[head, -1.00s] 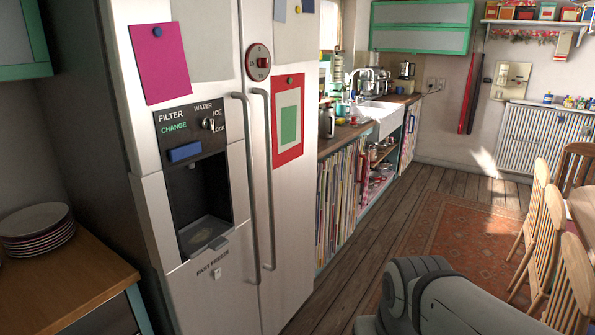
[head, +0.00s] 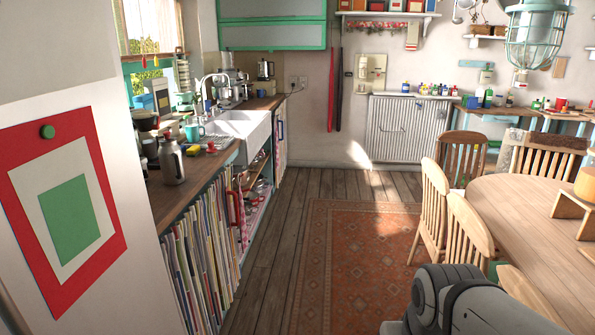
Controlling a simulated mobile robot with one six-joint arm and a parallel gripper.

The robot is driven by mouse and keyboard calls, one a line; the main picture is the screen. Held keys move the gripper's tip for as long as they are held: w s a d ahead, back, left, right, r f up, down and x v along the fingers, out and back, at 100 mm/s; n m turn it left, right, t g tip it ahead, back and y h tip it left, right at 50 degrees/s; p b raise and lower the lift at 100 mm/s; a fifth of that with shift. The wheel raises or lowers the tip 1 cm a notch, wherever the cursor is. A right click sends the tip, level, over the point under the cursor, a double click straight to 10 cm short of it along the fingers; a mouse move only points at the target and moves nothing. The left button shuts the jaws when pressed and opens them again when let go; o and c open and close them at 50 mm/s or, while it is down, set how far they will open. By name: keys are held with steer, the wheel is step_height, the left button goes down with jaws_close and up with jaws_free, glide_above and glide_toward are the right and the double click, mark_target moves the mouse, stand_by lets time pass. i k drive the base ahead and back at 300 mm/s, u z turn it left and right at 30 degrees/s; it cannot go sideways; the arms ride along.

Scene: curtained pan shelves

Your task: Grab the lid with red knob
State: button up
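I cannot make out a lid with a red knob in the head view. Open shelves (head: 268,168) under the sink counter hold small pans and other items, too small and shaded to tell apart. A striped multicoloured curtain (head: 205,260) hangs under the near part of the counter, and a checked one (head: 281,138) hangs at the far end. My gripper is out of view; only a grey part of my arm shows at the bottom right.
The fridge (head: 110,270) stands close on the left. The wooden floor (head: 262,270) and patterned rug (head: 345,250) are clear along the counter (head: 180,195). A wooden table (head: 520,205) and chairs (head: 432,205) stand on the right.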

mark_target(166, 139)
steer(key=z, duration=0.1)
steer(key=i, duration=1.55)
steer(key=u, duration=0.4)
steer(key=i, duration=1.6)
steer(key=u, duration=1.3)
steer(key=i, duration=1)
steer(key=u, duration=0.35)
steer(key=k, duration=0.9)
steer(key=u, duration=0.15)
steer(key=i, duration=0.9)
steer(key=z, duration=0.05)
